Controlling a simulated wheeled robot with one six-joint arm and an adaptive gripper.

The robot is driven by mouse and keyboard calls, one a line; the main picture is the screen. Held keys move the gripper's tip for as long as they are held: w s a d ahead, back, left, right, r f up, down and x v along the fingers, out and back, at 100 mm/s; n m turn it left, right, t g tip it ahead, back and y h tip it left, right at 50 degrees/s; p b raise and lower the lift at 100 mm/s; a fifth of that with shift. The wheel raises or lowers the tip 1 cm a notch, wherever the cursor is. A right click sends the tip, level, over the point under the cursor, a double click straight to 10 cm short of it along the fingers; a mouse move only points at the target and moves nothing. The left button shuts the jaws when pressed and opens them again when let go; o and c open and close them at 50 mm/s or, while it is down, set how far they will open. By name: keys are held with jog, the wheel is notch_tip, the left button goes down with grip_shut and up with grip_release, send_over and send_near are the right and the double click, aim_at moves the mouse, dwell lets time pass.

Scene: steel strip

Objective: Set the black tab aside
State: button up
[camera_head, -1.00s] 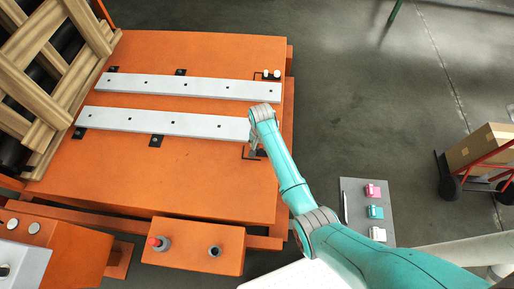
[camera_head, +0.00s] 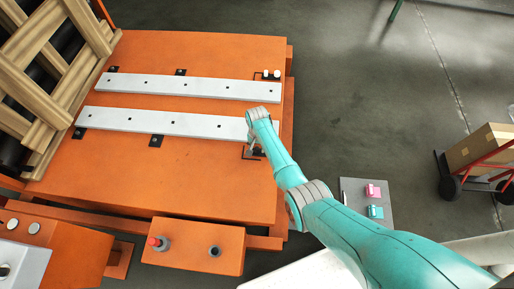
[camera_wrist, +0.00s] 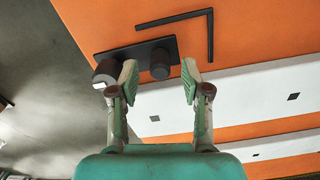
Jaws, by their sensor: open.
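A black tab-like plate (camera_wrist: 138,54) with two dark round posts lies on the orange table top in the wrist view, beside a thin black L-shaped mark (camera_wrist: 208,38). My gripper (camera_wrist: 159,70) is open. Its fingertips stand either side of the right post (camera_wrist: 160,62) in the picture; I cannot tell whether they touch it. In the head view my gripper (camera_head: 257,150) is at the right end of the lower steel strip (camera_head: 165,124) and largely hides the plate.
Small black tabs (camera_head: 156,141) sit along the strips' edges. A wooden lattice (camera_head: 45,60) stands at left. A grey mat (camera_head: 383,216) holds pink and teal blocks.

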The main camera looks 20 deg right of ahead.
jog(key=shift+f, duration=0.8)
grip_shut()
